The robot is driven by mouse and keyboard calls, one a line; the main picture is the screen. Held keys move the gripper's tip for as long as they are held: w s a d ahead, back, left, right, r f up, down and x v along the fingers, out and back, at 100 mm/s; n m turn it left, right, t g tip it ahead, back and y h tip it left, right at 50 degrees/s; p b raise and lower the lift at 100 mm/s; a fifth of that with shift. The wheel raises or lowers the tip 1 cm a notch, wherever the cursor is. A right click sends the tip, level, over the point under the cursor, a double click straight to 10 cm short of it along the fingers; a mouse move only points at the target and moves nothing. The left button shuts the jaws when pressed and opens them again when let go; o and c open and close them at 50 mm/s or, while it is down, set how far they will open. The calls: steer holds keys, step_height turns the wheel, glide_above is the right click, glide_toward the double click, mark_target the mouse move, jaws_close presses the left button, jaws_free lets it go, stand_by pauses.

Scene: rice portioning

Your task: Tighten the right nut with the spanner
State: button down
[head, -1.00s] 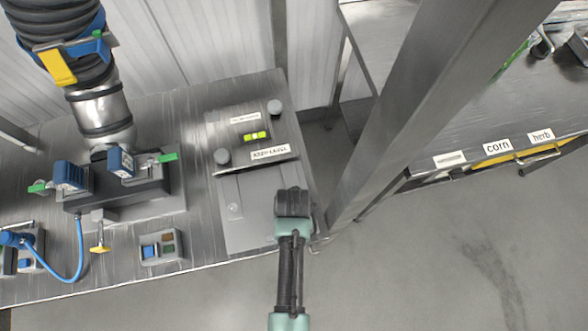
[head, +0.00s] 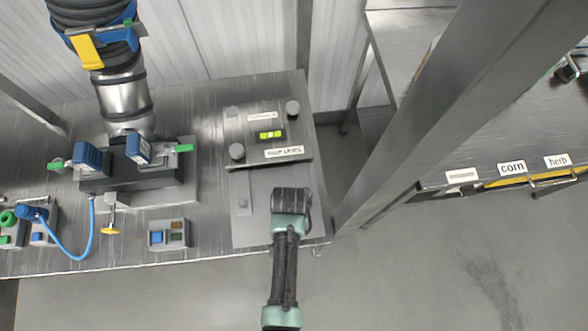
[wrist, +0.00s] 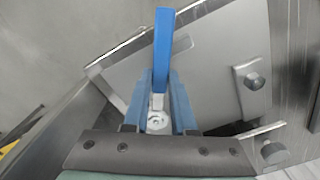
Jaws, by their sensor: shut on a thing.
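My gripper (wrist: 158,112) is shut on a spanner with a blue handle (wrist: 163,50) and a grey end, seen in the wrist view. The handle points up in that view. A round grey part shows at the spanner's end between the blue fingers; I cannot tell whether the spanner is seated on a nut. A hex nut (wrist: 254,81) on a light strip lies to the right, apart from the spanner; it also shows in the head view (head: 243,203). In the head view my arm covers the right side of the lower plate (head: 238,232), hiding the spanner and any nut there.
Behind the lower plate is a raised plate with a green level vial (head: 270,134) and two knobs (head: 237,151) (head: 293,108). A control box (head: 169,235) and a clamped machine stand left. A steel post (head: 425,110) rises close on the right.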

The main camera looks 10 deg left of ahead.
steer(key=shift+w+a, duration=0.1)
steer(key=shift+a, duration=0.25)
steer(key=shift+w+a+m, duration=0.25)
steer(key=shift+a+m, duration=0.45)
steer(key=shift+m, duration=0.4)
steer(key=shift+s+d+n+p, duration=0.25)
steer(key=shift+d+n+p, duration=0.25)
steer(key=shift+d+n, duration=0.4)
steer(key=shift+s+d+n+p, duration=0.2)
steer(key=shift+d+n+p, duration=0.35)
steer(key=shift+n, duration=0.45)
steer(key=shift+d, duration=0.15)
steer(key=shift+r+p, duration=1.1)
steer(key=shift+r, duration=0.1)
steer(key=shift+r+p, duration=1.95)
steer(key=shift+f, duration=0.1)
